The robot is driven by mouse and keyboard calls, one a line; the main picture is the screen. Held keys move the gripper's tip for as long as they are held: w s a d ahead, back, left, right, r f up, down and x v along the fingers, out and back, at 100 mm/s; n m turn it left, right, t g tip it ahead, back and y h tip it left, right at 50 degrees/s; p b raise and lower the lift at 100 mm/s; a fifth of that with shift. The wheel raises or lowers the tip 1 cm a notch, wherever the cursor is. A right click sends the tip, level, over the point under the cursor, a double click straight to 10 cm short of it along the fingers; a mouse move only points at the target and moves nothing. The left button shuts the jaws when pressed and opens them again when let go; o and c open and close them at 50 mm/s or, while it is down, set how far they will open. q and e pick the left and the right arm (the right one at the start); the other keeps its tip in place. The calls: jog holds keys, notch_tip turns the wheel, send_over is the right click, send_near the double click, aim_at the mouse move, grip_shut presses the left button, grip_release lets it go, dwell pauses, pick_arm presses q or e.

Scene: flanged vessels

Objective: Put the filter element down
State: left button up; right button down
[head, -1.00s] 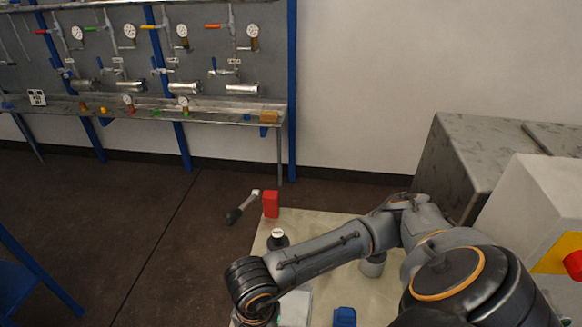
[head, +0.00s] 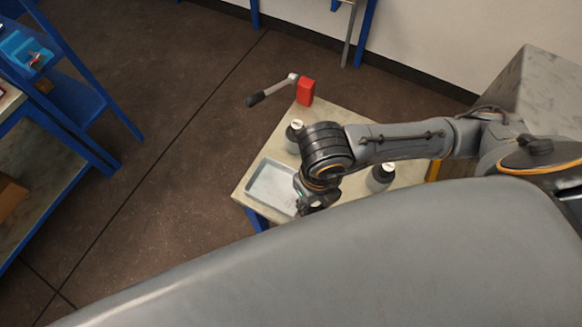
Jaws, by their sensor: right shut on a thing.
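My right gripper (head: 310,203) is low over the front of the small table (head: 342,116), at the right end of a shallow grey tray (head: 262,202). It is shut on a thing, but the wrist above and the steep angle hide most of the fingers. I cannot make out the shape of the filter element, nor whether it touches the tray. The visible floor of the tray is bare. My left gripper is not in view.
A dark container with a white cap (head: 295,128) stands behind the tray, and another (head: 381,175) stands right of my wrist. A red block (head: 305,92) with a dark-handled lever (head: 270,91) is at the table's back edge. A blue bench (head: 62,105) is left.

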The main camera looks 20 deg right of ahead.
jog(key=shift+w, duration=0.1)
jog(key=shift+m, duration=0.3)
jog(key=w+a+f+b, duration=0.1)
jog(key=w+f+b, duration=0.2)
jog(key=w+f, duration=0.1)
jog(key=w+a+f+b, duration=0.1)
jog(key=w+f+b, duration=0.2)
jog(key=w+f, duration=0.1)
jog(key=w+a+f+b, duration=0.1)
jog(key=w+f+b, duration=0.2)
jog(key=w+f, duration=0.2)
jog(key=shift+w, duration=0.25)
jog(key=shift+r, duration=0.1)
jog(key=shift+f, duration=0.2)
jog(key=c, duration=0.9)
grip_release()
jog(key=shift+r, duration=0.15)
